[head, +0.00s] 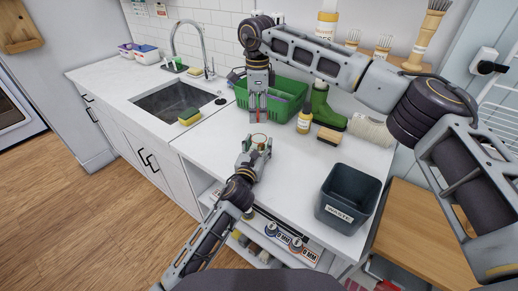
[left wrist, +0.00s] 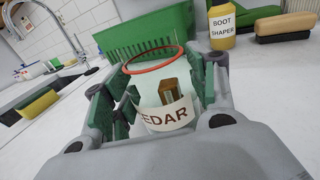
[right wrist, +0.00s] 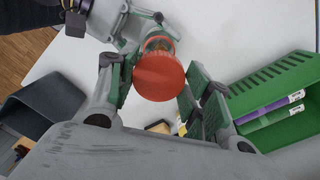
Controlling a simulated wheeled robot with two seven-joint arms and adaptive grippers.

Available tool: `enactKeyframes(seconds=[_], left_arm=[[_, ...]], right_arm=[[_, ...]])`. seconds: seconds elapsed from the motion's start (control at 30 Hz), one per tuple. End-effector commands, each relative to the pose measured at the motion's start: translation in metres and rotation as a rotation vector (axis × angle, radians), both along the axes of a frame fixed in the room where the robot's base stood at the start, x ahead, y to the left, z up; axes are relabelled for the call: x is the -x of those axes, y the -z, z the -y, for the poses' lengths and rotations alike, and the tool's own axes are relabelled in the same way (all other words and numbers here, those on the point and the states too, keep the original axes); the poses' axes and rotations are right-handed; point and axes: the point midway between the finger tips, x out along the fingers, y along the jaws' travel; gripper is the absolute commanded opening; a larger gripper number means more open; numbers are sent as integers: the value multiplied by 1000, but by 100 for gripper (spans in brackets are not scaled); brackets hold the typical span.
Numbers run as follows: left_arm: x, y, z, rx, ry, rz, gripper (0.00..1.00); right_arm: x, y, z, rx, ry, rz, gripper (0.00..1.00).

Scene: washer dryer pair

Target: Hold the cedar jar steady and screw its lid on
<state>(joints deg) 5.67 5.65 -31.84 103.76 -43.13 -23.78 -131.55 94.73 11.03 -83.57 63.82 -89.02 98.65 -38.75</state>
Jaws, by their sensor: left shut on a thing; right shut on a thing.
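The cedar jar (left wrist: 165,112) is clear with a white label, an orange ring at its open rim and a wooden piece inside. It stands upright between the fingers of my left gripper (left wrist: 158,105), which is shut on it. In the head view the jar (head: 259,139) is on the front part of the counter, with my left gripper (head: 256,148) around it. The orange-red lid (right wrist: 159,77) is between the fingers of my right gripper (right wrist: 157,85), shut on it. In the head view my right gripper (head: 257,116) points down beyond the jar; the lid is apart from the jar.
A green basket (head: 290,108) stands behind the right gripper. A boot shaper bottle (head: 303,122), a brush (head: 329,135) and a green boot (head: 325,112) are to the right. A dark waste bin (head: 348,198) stands at the front right. The sink (head: 172,102) is left.

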Motion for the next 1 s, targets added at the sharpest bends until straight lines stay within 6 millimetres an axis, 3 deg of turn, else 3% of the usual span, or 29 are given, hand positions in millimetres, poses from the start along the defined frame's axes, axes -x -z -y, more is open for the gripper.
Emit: enactKeyframes(seconds=[0.63,1.0], left_arm=[[0,0,0,0,0,0,15],[0,0,0,0,0,0,15]], right_arm=[[0,47,0,0,0,-5,40],[0,49,0,0,0,-5,40]])
